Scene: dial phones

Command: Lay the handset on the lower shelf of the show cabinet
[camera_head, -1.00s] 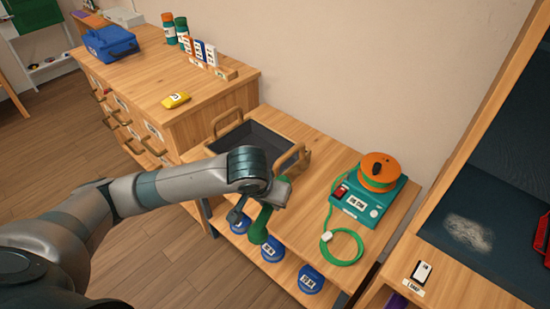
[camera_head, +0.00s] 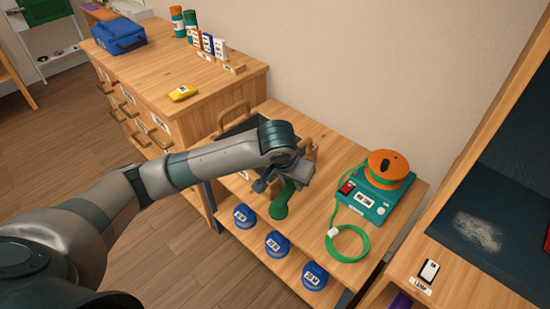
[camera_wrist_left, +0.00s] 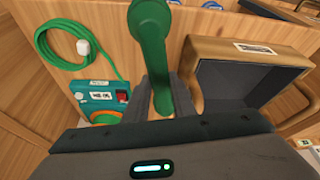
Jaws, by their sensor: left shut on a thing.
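The green handset (camera_head: 281,203) is gripped by my left gripper (camera_head: 290,181) and hangs over the front edge of the low wooden table. In the left wrist view the handset (camera_wrist_left: 150,35) stands out from between the fingers (camera_wrist_left: 164,98). The fingertips are partly hidden by the handset and the wrist. At the right of the head view is a wooden cabinet (camera_head: 480,120) with a dark interior and a grey worn patch on its surface; I cannot tell whether it is the show cabinet. My right gripper is out of view.
A teal phone base (camera_head: 362,208) with an orange top and coiled green cord (camera_head: 347,254) stands on the low table. A dark-lined wooden tray (camera_wrist_left: 245,52) is beside my gripper. Blue round items (camera_head: 277,243) sit on the shelf below. A drawer chest (camera_head: 205,100) stands at left.

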